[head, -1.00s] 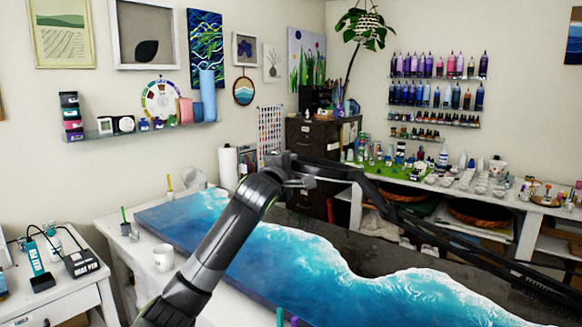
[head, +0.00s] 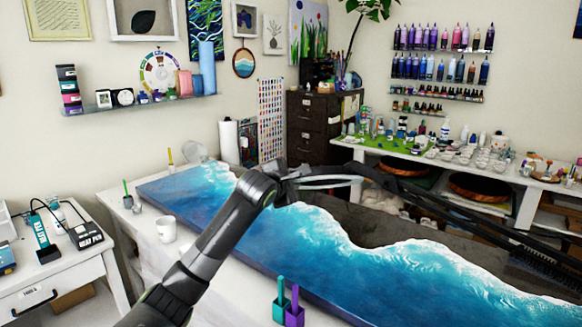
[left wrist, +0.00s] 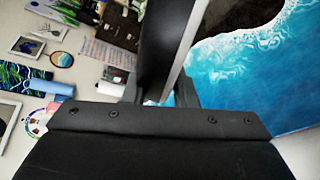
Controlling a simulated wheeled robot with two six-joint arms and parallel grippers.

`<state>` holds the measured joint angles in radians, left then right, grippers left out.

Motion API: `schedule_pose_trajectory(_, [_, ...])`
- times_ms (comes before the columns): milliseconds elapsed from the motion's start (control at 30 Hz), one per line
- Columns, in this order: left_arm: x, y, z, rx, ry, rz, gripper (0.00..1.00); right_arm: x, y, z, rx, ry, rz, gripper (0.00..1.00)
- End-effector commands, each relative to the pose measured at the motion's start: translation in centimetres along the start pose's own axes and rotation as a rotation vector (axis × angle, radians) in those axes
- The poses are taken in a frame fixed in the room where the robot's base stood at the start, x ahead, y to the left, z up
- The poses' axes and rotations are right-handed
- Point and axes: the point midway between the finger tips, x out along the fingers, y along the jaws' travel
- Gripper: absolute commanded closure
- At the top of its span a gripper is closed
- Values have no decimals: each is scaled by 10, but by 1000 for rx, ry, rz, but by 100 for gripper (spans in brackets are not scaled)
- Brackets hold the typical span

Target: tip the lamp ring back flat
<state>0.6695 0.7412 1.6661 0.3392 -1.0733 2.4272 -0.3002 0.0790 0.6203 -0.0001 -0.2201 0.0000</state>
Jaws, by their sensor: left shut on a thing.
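The lamp ring (head: 335,184) is a dark ring with a pale inner face, seen as a thin slanting ellipse above the resin table in the head view. It hangs on a black jointed lamp arm (head: 425,203) from the right. My left gripper (head: 294,178) is shut on the ring's left edge. In the left wrist view the ring (left wrist: 158,45) shows as a black band with a pale edge, rising from between the fingers. The fingertips are largely hidden there. My right gripper is not in view.
A blue and white resin table (head: 370,268) lies under the ring and my arm. A white mug (head: 167,229) stands at its left. A teal holder (head: 281,303) and a purple holder (head: 295,308) are at the near edge. A cluttered bench (head: 470,165) stands behind right.

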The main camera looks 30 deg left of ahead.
Motion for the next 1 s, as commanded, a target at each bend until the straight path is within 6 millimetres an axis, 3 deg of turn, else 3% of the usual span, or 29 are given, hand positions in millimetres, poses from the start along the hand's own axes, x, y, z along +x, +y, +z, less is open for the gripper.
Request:
schedule_pose_trajectory(533, [1,-8,-2,-28,2,-22,100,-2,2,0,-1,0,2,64])
schedule_pose_trajectory(567, [1,-8,-2,-28,2,-22,74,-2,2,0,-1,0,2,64])
schedule_pose_trajectory(700, [1,-8,-2,-27,2,-21,55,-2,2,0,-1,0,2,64])
schedule_pose_trajectory(1000, [0,-8,-2,-26,1,-21,53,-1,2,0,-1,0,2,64])
